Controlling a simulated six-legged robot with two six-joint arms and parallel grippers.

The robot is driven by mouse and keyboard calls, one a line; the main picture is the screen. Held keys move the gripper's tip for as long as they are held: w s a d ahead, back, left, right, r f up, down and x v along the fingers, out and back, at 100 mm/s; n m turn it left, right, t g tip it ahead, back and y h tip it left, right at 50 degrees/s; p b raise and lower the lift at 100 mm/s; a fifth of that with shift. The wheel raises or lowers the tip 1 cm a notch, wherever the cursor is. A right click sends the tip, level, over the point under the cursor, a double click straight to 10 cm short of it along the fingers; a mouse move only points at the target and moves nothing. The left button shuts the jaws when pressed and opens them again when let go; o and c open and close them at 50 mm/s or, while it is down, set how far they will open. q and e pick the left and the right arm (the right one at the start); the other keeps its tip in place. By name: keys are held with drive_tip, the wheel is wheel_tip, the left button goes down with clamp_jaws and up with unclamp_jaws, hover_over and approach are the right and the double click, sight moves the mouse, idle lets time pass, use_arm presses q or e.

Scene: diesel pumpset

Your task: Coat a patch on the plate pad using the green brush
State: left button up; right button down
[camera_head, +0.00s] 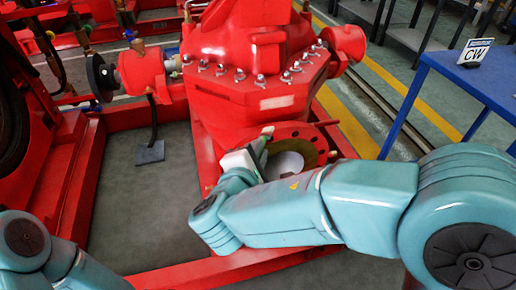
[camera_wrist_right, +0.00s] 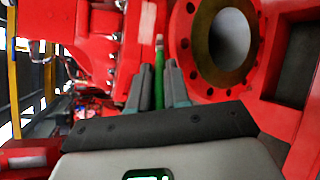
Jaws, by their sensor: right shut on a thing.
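My right gripper (camera_wrist_right: 156,78) is shut on the green brush (camera_wrist_right: 159,88), which stands out between its two grey fingers in the right wrist view. The brush's pale tip points away from the gripper. In the head view the right gripper (camera_head: 262,143) is beside the red pump's round flange, partly hidden by my wrist. A pale rectangular patch on the red housing, seemingly the plate pad (camera_head: 277,102), lies just above the gripper. A similar pale patch (camera_wrist_right: 147,20) shows beyond the brush tip, seemingly apart from it. My left gripper is out of view; only left arm links show.
The flange with its round opening (camera_wrist_right: 232,42) is right of the fingers in the wrist view. Bolts (camera_head: 240,75) line the housing edge. A red frame (camera_head: 85,190) surrounds the pump. A blue table (camera_head: 470,82) with a "CW" sign (camera_head: 476,52) stands at right.

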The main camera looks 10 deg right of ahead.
drive_tip(key=shift+w, duration=0.3)
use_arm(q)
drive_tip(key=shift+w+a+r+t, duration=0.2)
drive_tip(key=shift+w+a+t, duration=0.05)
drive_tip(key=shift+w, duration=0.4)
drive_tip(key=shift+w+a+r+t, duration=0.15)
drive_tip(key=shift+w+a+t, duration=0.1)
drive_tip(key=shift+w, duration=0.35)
use_arm(e)
drive_tip(key=w, duration=0.7)
drive_tip(key=shift+w, duration=0.15)
drive_tip(key=shift+w+a, duration=0.15)
drive_tip(key=shift+w, duration=0.45)
